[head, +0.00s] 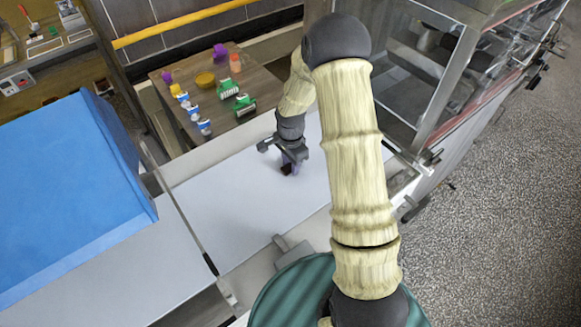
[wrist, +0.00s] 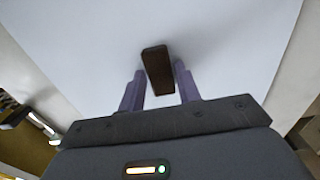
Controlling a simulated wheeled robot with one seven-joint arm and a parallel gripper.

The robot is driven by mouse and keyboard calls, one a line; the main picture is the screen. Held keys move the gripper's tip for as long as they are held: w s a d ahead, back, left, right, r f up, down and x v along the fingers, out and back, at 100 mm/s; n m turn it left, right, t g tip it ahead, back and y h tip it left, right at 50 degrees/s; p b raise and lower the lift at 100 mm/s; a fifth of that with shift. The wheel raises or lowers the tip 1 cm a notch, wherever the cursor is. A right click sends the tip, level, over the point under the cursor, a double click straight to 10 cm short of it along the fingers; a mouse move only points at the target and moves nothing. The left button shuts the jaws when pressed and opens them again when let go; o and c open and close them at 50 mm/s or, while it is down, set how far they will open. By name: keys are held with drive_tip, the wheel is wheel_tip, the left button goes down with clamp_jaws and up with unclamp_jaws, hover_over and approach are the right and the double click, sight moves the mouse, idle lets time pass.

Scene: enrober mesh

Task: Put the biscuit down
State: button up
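The biscuit (wrist: 157,68) is a small dark brown bar. In the wrist view it sits between the two purple fingertips of my gripper (wrist: 160,76), with a finger close against each long side. My gripper looks shut on it. In the head view my gripper (head: 290,163) points down low over the pale belt (head: 235,205), and the dark biscuit (head: 286,170) shows at its fingertips. The biscuit is at or just above the belt surface; I cannot tell whether it touches.
A blue hood (head: 70,195) covers the belt's left part, with a thin bar (head: 180,210) before it. A glazed machine housing (head: 425,60) stands at right. Behind, a wooden table (head: 210,95) carries several small coloured items. The belt around the biscuit is clear.

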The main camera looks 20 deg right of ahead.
sight(290, 166)
drive_tip(key=c, duration=0.4)
wheel_tip(290, 166, up, 10)
drive_tip(key=b, duration=0.2)
drive_tip(key=shift+b, duration=0.3)
idle(0.4)
